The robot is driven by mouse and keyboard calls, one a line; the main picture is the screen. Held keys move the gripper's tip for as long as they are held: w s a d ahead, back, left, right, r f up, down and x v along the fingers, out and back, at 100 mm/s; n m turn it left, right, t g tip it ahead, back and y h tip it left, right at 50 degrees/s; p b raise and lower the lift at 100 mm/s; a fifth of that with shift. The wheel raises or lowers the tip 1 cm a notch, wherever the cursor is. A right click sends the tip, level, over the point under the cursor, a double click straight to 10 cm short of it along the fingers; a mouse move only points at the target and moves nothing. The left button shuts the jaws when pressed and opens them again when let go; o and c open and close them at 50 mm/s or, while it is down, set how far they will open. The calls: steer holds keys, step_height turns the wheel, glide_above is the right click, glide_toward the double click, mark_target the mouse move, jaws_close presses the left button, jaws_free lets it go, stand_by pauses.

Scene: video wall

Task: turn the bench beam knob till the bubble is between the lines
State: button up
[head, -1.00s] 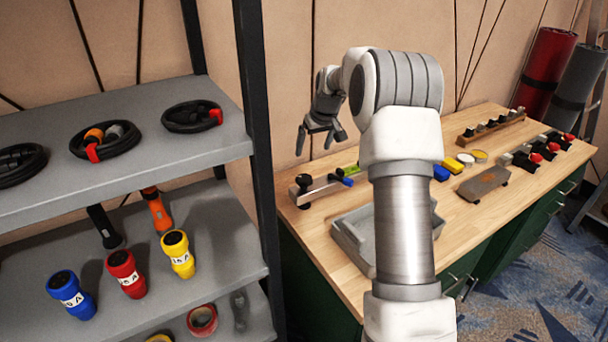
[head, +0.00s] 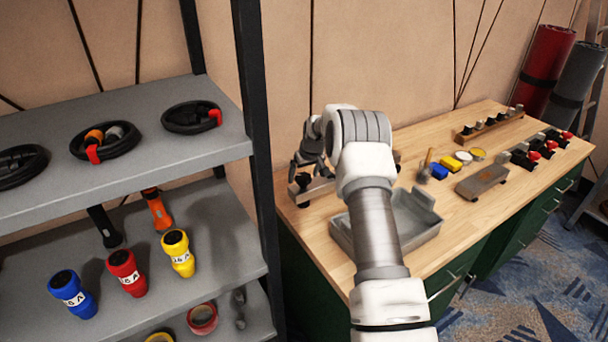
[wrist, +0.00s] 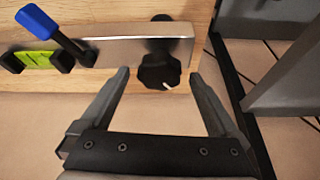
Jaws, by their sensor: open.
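The bench beam (wrist: 112,52) is a silver bar on the wooden bench in the wrist view. Its black lobed knob (wrist: 156,66), with a white mark, sits near the bar's right end. The green vial (wrist: 36,60) is at the left end between black mounts; its bubble and lines cannot be made out. A blue-tipped lever (wrist: 45,25) stands over that end. My gripper (wrist: 160,77) is open, with one finger on each side of the knob, apart from it. In the head view my gripper (head: 303,165) is over the bench's left end, and my arm hides much of the beam (head: 320,190).
A grey tray (head: 430,240) lies on the bench (head: 405,155) in front of the beam. A brush, coloured blocks and a grey plate (head: 482,181) are to its right. A shelf unit (head: 215,150) with a dark post stands close on the left.

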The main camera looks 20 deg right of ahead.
steer(key=c, duration=1.4)
steer(key=shift+f, duration=0.1)
steer(key=shift+n+b, duration=0.3)
steer(key=shift+d+f+n+y+b, duration=0.15)
steer(key=shift+n+y+b, duration=0.25)
steer(key=shift+n+b, duration=0.4)
steer(key=n+y+b, duration=0.1)
steer(key=n, duration=0.2)
steer(key=shift+w+n+g, duration=0.1)
steer(key=shift+n+g, duration=0.2)
steer(key=shift+g, duration=0.1)
steer(key=shift+d+r+n+y, duration=0.15)
steer(key=shift+n+y, duration=0.35)
steer(key=shift+n, duration=0.7)
steer(key=shift+r+n+g, duration=0.1)
steer(key=shift+n+g, duration=0.3)
steer(key=shift+n, duration=0.1)
steer(key=shift+w+n+g+y+p, duration=0.1)
steer(key=shift+n+g+y+p, duration=0.25)
steer(key=shift+n+p, duration=0.55)
